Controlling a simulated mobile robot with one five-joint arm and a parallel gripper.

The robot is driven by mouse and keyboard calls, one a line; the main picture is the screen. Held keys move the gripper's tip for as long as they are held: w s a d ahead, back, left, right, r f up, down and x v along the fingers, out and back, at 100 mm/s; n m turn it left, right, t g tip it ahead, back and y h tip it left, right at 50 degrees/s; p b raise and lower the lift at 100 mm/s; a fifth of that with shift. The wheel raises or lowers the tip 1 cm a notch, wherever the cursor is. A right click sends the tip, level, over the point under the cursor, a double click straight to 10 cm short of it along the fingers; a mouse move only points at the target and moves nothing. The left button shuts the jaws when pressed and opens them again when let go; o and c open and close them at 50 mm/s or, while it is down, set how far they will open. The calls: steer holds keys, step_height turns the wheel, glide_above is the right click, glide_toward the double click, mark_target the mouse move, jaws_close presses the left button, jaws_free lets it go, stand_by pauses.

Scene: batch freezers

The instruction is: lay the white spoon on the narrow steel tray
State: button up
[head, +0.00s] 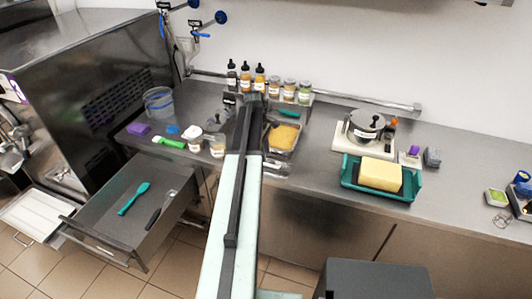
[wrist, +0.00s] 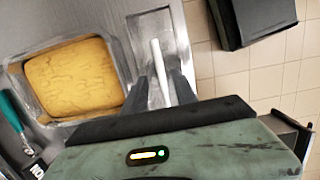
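The white spoon (wrist: 158,62) shows in the wrist view as a pale, straight handle lying over the narrow steel tray (wrist: 139,27). Its lower end runs between the fingers of my gripper (wrist: 161,80). The fingers stand to either side with a gap to the handle, so my gripper looks open. The spoon's near end is hidden by my gripper. In the head view the narrow steel tray (head: 278,169) lies at the counter's front edge, partly covered by my arm, and I cannot make out the spoon there.
A steel pan with a yellow slab (wrist: 75,78) stands left of the tray in the wrist view. A teal tray (head: 350,184) with a yellow block is to the right on the counter. An open drawer (head: 100,205) juts out at left, holding a teal spatula (head: 133,198).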

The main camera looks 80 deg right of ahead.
step_height(320, 180, up, 7)
steer(key=w+p, duration=0.1)
steer(key=p, duration=0.4)
steer(key=shift+w, duration=0.1)
